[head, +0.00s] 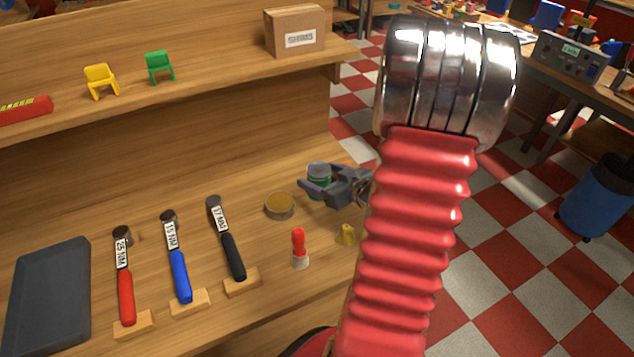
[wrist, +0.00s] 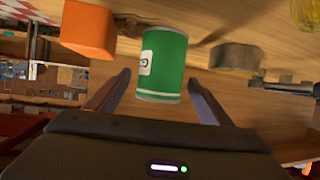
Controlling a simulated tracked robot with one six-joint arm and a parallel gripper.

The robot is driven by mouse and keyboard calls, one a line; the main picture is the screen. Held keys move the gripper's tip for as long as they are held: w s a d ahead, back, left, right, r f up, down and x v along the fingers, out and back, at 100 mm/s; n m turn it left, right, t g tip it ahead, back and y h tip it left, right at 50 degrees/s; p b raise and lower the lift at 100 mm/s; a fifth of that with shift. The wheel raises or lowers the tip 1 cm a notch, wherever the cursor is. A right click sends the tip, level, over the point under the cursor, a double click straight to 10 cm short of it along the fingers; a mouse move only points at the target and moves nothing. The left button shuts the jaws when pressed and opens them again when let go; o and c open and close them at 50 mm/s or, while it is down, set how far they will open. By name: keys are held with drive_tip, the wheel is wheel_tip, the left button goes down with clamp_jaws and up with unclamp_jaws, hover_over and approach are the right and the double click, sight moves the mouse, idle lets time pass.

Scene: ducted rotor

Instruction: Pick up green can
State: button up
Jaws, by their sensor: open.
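The green can (head: 319,178) stands on the wooden bench in the head view, partly hidden by my gripper. In the wrist view the green can (wrist: 163,65) has a white label and silver rims, and lies between the lines of the two fingers, near their tips. My gripper (head: 317,190) is open, with its fingers on either side of the can in the head view. It also shows in the wrist view (wrist: 157,85), with a gap between each finger and the can.
An orange block (wrist: 88,30) is left of the can in the wrist view. A red-and-white bottle (head: 299,248), a small yellow piece (head: 346,235) and three torque wrenches, including a black one (head: 232,255), are nearer.

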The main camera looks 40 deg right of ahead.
drive_tip(key=shift+x, duration=2.55)
drive_tip(key=shift+r, duration=0.15)
drive_tip(key=shift+c, duration=0.3)
drive_tip(key=c, duration=1.3)
drive_tip(key=shift+r, duration=0.15)
drive_tip(key=shift+r, duration=4.9)
